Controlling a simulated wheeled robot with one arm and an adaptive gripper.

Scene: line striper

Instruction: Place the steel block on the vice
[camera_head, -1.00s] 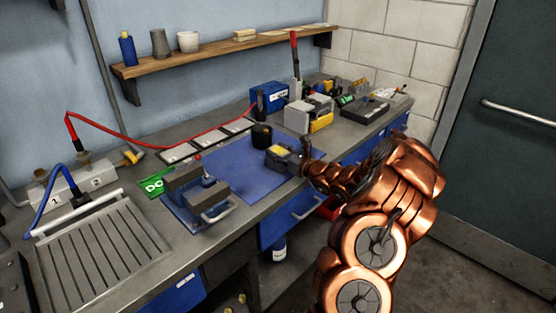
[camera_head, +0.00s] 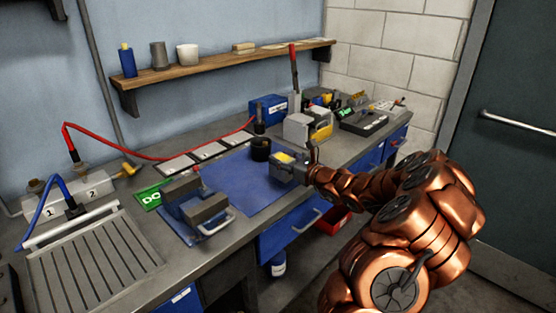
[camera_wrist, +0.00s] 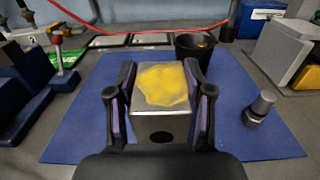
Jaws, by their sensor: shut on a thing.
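The steel block (camera_wrist: 160,118) is a grey block with a yellow patch on top and a dark round spot on its near face. My gripper (camera_wrist: 160,100) is shut on it, one finger on each side. In the head view the block (camera_head: 284,160) is over the right part of the blue mat, with my gripper (camera_head: 297,165) at its right; I cannot tell its height above the mat.
The blue mat (camera_head: 235,182) is mostly clear between block and vice. A black cup (camera_head: 261,149) stands behind the block. A small grey knobbed part (camera_wrist: 260,108) stands right of it. A grey and yellow box (camera_head: 310,128) is further back. A red hose (camera_head: 150,157) runs along the back.

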